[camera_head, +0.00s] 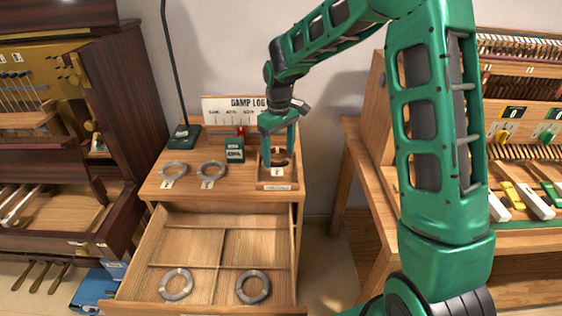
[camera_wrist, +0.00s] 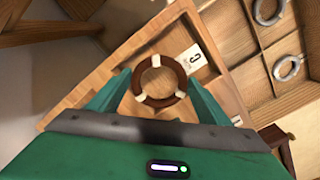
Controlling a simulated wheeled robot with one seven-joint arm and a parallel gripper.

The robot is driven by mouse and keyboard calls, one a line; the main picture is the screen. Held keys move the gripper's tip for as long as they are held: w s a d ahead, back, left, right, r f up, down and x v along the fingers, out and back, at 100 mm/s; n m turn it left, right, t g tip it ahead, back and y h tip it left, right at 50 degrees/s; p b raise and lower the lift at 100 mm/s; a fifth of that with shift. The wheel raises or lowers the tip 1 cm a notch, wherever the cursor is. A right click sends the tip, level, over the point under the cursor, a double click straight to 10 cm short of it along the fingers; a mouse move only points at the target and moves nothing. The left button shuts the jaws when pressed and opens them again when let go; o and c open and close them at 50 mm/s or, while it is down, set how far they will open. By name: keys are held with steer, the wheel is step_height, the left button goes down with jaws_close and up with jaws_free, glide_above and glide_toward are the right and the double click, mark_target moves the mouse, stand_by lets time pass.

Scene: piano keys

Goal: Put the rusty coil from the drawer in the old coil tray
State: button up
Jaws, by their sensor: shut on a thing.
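The rusty coil (camera_head: 281,161) is a reddish-brown ring with pale bands. My gripper (camera_head: 279,148) points down and is shut on it, one finger on each side. In the wrist view, the coil (camera_wrist: 181,84) lies between my fingertips (camera_wrist: 158,92). The old coil tray (camera_head: 277,187) is a wooden tray at the right end of the cabinet top, with a small label on its front. The coil is over or within the tray; I cannot tell whether it touches the floor. The open drawer (camera_head: 190,243) is below, with grey coils in its front compartments.
Two grey coils with tags, one left (camera_head: 173,169) and one right (camera_head: 211,169), lie on the cabinet top. A dark green box (camera_head: 235,150), a lamp base (camera_head: 184,137) and a damp log sign (camera_head: 234,107) stand behind. Pianos flank the cabinet on both sides.

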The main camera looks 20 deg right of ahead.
steer(key=shift+f, duration=1.85)
steer(key=o, duration=0.8)
steer(key=shift+f, duration=0.1)
steer(key=shift+o, duration=0.2)
